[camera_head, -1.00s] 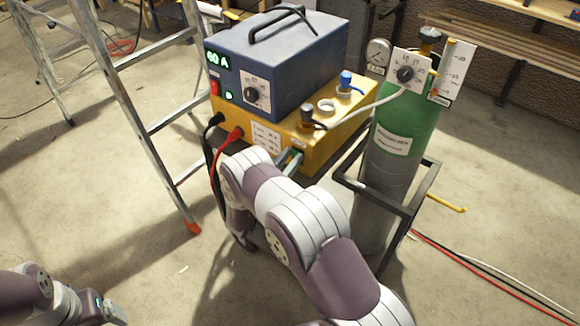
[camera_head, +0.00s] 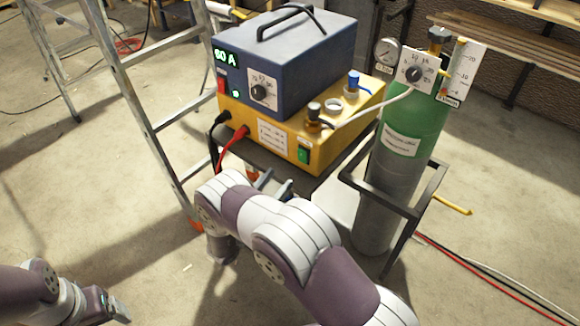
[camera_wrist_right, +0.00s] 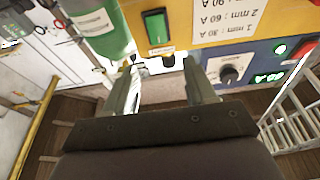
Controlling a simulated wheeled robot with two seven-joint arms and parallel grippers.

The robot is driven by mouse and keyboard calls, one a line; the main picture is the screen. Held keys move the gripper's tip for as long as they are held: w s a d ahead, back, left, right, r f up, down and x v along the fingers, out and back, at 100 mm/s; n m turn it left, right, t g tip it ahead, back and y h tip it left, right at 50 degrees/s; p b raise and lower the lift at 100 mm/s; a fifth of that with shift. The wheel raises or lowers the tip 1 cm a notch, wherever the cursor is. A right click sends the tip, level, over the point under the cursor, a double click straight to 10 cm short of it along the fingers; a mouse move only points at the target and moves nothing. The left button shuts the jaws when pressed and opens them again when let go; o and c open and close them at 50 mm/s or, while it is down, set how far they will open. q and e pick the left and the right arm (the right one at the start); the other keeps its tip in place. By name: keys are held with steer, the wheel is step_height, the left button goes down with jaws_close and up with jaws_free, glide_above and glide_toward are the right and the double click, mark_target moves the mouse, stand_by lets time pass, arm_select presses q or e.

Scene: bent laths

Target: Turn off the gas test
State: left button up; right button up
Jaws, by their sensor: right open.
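A green rocker switch (camera_head: 303,155) sits on the front of the yellow box (camera_head: 330,148), near its right end. It also shows in the right wrist view (camera_wrist_right: 155,25), above the fingers, with a small label under it that I cannot read. I cannot tell which way the rocker is pressed. My right gripper (camera_head: 275,184) is open and empty, below and left of the switch and apart from it. Its two fingers show spread in the wrist view (camera_wrist_right: 162,82). My left gripper (camera_head: 118,308) is at the lower left, and its fingers are unclear.
A blue unit (camera_head: 285,65) reading 60 A stands on the yellow box. A green gas cylinder (camera_head: 408,135) with a gauge (camera_head: 388,52), dial and flow tube stands right in a dark frame. A ladder (camera_head: 150,115) stands left. Red and black cables leave the box's front.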

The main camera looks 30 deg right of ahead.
steer(key=v, duration=0.4)
steer(key=shift+a, duration=0.1)
